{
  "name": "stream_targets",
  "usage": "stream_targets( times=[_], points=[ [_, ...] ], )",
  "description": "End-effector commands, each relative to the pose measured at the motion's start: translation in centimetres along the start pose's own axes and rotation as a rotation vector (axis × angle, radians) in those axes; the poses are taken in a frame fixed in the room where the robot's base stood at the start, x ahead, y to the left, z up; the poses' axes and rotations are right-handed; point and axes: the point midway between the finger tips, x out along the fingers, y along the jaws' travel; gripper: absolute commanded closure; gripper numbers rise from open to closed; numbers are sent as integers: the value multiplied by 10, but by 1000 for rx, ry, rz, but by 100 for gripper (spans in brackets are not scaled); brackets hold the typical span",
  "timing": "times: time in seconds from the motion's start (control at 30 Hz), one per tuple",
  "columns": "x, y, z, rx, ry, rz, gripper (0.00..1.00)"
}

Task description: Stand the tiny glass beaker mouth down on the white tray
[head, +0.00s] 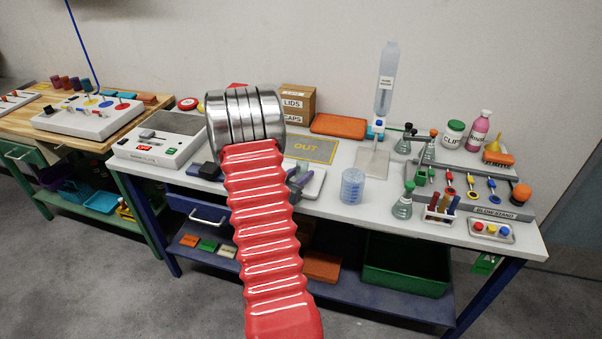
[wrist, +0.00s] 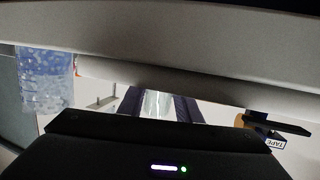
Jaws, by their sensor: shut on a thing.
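My gripper (wrist: 158,104) shows its two dark fingers in the wrist view, shut on a small clear, shiny thing between them, which looks like the tiny glass beaker (wrist: 157,102). Its mouth and base are not clear, so I cannot tell which way up it is. In the head view, my red arm hides most of the gripper; a dark finger part (head: 298,183) shows just right of the arm. The white tray (head: 316,186) lies on the bench there, partly hidden behind the gripper. I cannot tell whether the beaker touches it.
A larger graduated beaker (head: 352,187) stands right of the tray; it also shows in the wrist view (wrist: 45,82). A yellow-edged OUT mat (head: 312,148) lies behind.

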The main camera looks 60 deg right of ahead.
Motion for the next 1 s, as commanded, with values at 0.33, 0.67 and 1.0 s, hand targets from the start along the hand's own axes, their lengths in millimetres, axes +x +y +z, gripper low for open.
stream_targets(
  times=[0.33, 0.67, 1.0],
  points=[
    [0, 0, 0, 0, 0, 0, 94],
    [1, 0, 3, 0, 0, 0, 94],
    [1, 0, 5, 0, 0, 0, 59]
  ],
)
